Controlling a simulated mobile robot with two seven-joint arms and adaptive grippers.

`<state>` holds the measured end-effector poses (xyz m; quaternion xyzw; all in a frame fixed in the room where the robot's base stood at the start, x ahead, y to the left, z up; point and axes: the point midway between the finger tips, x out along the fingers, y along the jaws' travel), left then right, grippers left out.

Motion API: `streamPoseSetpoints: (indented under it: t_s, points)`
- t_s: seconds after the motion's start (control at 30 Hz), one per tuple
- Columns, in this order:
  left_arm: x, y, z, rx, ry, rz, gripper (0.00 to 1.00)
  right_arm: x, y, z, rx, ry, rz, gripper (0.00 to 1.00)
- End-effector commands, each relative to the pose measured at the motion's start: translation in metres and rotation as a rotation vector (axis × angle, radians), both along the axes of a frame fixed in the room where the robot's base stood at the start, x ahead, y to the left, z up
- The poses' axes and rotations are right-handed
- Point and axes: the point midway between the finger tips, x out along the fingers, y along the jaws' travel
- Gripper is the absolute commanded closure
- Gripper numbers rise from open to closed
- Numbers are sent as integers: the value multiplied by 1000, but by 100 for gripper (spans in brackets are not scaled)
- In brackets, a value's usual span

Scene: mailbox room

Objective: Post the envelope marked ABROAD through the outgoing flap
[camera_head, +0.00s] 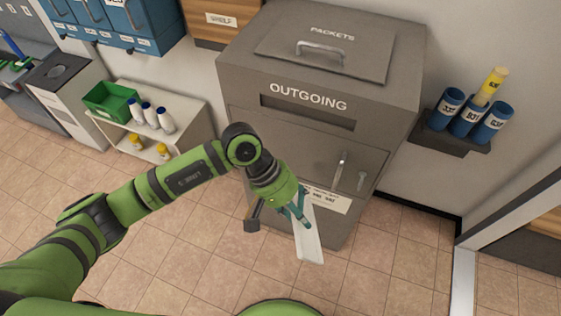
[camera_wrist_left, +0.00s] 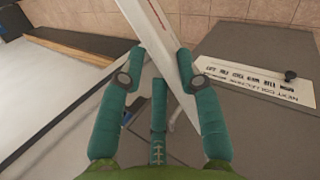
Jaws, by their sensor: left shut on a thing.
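My left gripper (camera_head: 298,213) is shut on a white envelope (camera_head: 308,238), which hangs down from the fingers in front of the grey mailbox. In the left wrist view the envelope (camera_wrist_left: 160,40) lies between the teal fingers (camera_wrist_left: 160,88); a line of red print shows near its far end, too small to read. The grey box (camera_head: 240,100) carries the word OUTGOING above a dark slot, the outgoing flap (camera_head: 306,112). The gripper is below this slot, in front of the box's lower front. My right gripper is not in view.
A PACKETS lid (camera_head: 325,48) with a handle is on top of the box. A wall shelf (camera_head: 450,139) with blue tubes is at right. A low shelf (camera_head: 190,130) with a green bin (camera_head: 110,99) is at left. The tiled floor (camera_head: 400,260) at right front is clear.

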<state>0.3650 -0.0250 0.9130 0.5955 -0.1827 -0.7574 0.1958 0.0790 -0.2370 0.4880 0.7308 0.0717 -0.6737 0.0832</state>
Motion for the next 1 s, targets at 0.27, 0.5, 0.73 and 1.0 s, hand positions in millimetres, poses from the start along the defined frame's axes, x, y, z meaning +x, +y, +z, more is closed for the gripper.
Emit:
streamPoseSetpoints:
  t_s: [0.27,0.5,0.73,1.0]
  points:
    - [30,-51,39,-452,-146,329,100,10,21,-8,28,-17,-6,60]
    - [70,-26,57,-707,-386,663,100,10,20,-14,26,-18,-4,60]
    - [94,32,51,-796,-633,919,100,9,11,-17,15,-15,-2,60]
    - [100,49,49,-810,-701,983,100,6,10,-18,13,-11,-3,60]
